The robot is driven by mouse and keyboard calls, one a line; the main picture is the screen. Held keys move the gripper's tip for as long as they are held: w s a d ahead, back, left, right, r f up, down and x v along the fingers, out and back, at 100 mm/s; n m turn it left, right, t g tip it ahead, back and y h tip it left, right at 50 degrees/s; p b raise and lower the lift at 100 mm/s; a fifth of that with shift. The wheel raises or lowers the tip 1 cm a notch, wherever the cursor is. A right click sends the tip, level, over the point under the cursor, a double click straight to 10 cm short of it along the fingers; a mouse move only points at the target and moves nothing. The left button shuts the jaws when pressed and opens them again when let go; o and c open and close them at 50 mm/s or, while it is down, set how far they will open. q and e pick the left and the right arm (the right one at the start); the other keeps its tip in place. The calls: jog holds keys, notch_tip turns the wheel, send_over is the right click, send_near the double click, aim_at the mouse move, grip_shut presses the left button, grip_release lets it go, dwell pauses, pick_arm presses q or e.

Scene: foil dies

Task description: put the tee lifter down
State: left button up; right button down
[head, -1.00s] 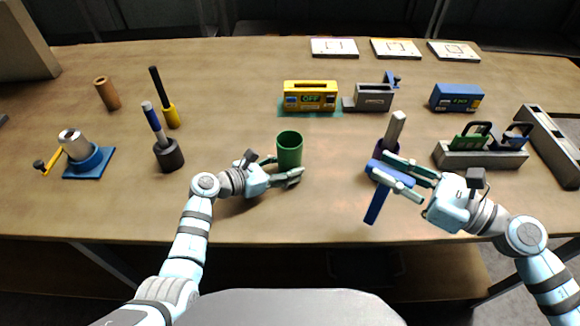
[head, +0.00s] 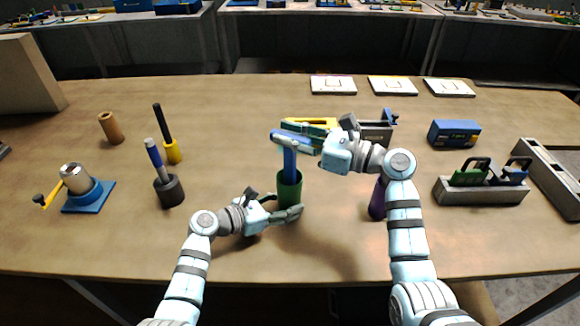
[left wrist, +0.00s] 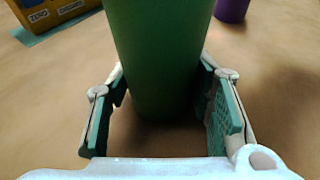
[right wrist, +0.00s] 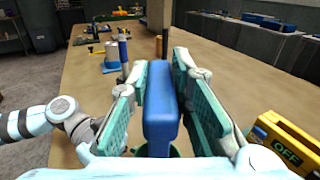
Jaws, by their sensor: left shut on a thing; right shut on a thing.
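The tee lifter is a blue tool with a crossbar (head: 290,138) on top of a straight shaft (head: 290,160). It stands about upright, its lower end hidden in the green cup (head: 290,190). My right gripper (head: 302,141) is shut on the crossbar, which also fills the space between its fingers in the right wrist view (right wrist: 161,108). My left gripper (head: 284,207) is shut around the green cup, which stands on the table; the left wrist view shows the cup (left wrist: 158,60) between the fingers. How deep the shaft sits is hidden.
A purple holder (head: 377,200) is partly behind my right arm. The yellow box (right wrist: 285,145) and a grey block (head: 375,132) stand behind my right gripper. The front middle is clear.

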aim_at(295, 163)
notch_tip(295, 163, down, 7)
jog(key=shift+r, duration=0.1)
jog(key=c, duration=1.5)
grip_release()
jog(key=shift+f, duration=0.2)
jog(key=shift+o, duration=0.2)
jog(key=shift+s+d+r, duration=0.1)
jog(key=shift+d, duration=0.2)
jog(key=v, duration=1.1)
jog(key=shift+d, duration=0.25)
jog(key=shift+s, duration=0.1)
